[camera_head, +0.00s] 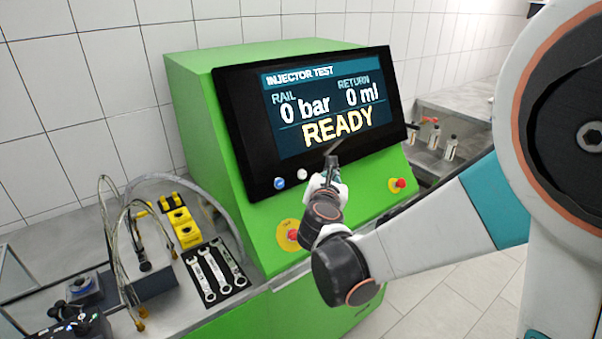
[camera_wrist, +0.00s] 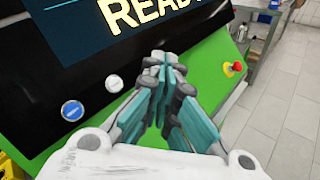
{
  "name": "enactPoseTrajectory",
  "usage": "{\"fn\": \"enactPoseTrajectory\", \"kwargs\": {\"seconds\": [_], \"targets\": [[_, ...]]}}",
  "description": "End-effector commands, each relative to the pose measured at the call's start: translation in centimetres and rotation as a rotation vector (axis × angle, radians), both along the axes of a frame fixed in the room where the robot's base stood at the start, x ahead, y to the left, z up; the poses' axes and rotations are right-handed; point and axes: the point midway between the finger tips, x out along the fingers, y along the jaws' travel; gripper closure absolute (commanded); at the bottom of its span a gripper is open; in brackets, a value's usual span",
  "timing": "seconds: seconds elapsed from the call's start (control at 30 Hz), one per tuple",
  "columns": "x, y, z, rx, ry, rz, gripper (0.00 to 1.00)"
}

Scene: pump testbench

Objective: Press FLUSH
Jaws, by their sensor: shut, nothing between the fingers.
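The green test bench (camera_head: 200,110) carries a black panel (camera_head: 235,120) with a screen (camera_head: 325,105) reading INJECTOR TEST, RAIL 0 bar, RETURN 0 ml and READY. On the panel's lower strip are a blue button (camera_head: 279,183) and a white button (camera_head: 302,174). The wrist view shows the blue button (camera_wrist: 72,110) and the white button (camera_wrist: 114,83) left of my gripper. No FLUSH label is readable. My gripper (camera_head: 331,160) is shut and empty in front of the panel's lower strip, right of the white button. In the wrist view its fingertips (camera_wrist: 163,60) hide part of that strip; contact cannot be told.
Red stop knobs on yellow bases sit on the bench front, one at the right (camera_head: 398,184) and one lower left (camera_head: 291,235). Wrenches (camera_head: 215,272), yellow parts (camera_head: 183,225) and hoses (camera_head: 125,235) lie on the left worktop. Bottles (camera_head: 450,148) stand at the right.

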Motion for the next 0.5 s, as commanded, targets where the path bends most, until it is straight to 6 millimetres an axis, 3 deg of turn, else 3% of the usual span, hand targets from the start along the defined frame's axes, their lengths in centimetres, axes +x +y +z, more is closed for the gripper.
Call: {"fn": "enactPoseTrajectory", "kwargs": {"seconds": [0.27,0.5], "targets": [[1.0,0.7,-0.7,0.002,0.000,0.001,1.00],[3.3,2.3,-2.1,0.003,0.001,0.002,1.00]]}}
